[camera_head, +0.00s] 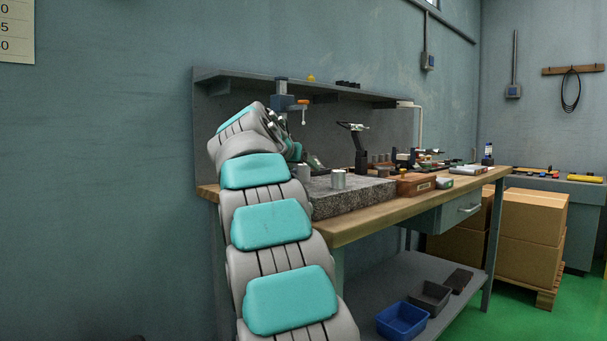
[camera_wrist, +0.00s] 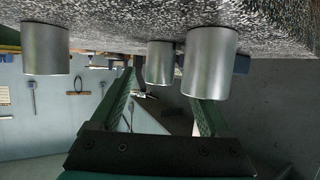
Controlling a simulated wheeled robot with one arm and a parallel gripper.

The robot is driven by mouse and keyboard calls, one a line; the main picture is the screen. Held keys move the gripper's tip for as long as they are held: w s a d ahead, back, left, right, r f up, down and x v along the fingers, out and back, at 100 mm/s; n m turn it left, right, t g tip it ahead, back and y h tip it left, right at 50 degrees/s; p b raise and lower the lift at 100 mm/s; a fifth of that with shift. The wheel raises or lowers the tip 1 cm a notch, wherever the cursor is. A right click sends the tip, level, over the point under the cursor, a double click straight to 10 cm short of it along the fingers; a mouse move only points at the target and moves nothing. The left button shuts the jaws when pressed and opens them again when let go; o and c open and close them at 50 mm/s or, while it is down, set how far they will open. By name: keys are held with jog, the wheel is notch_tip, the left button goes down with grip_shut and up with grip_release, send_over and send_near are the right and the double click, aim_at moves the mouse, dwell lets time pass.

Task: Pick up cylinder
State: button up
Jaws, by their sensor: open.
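Three plain silver metal cylinders stand on a speckled granite block (camera_head: 350,196). In the wrist view, which is upside down, one cylinder (camera_wrist: 45,48) is at the left. A smaller-looking cylinder (camera_wrist: 159,63) shows in the gap between the fingers. The largest-looking cylinder (camera_wrist: 209,62) overlaps the tip of the right finger. In the head view one cylinder (camera_head: 338,180) stands clear on the block, and another (camera_head: 304,172) is partly hidden by my arm. My gripper (camera_wrist: 163,88) is open and empty, with green fingers apart. It is low at the block's left side (camera_head: 314,163).
The block sits on a wooden workbench (camera_head: 400,208). A wooden box (camera_head: 416,184) is right of it, and a black stand (camera_head: 360,150) rises behind it. A shelf (camera_head: 330,90) overhangs the bench.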

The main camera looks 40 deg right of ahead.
jog(key=shift+x, duration=1.05)
jog(key=shift+c, duration=0.3)
grip_shut()
